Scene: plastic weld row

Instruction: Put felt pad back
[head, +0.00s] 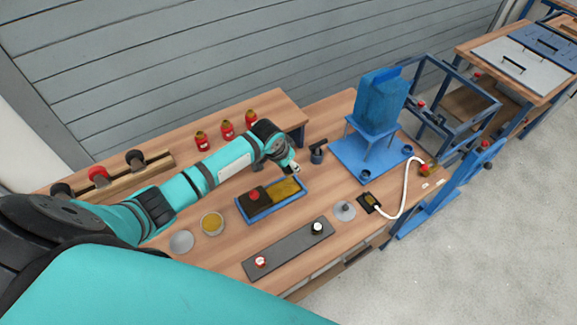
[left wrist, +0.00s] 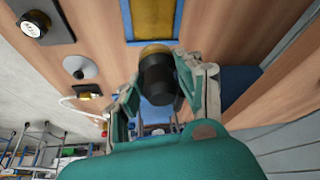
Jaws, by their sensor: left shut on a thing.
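My left gripper (head: 292,169) is at the far right corner of the blue tray in the head view. In the left wrist view its fingers (left wrist: 160,88) are closed on a black cylindrical piece with a tan-yellow end (left wrist: 157,70), which looks like the felt pad on its handle. The head view barely shows the held piece. The blue tray (head: 244,216) holds a mustard-coloured surface and a dark block with a red knob (head: 254,196). The tray also shows beyond the held piece in the left wrist view (left wrist: 127,22). My right gripper is out of view.
A wooden rack (head: 115,175) with black and red knobs stands at the left. Red bottles (head: 227,129) stand behind my arm. A black-handled tool (head: 317,153) and the blue stand (head: 345,158) are close to the right. A dark plate (head: 288,250) lies in front.

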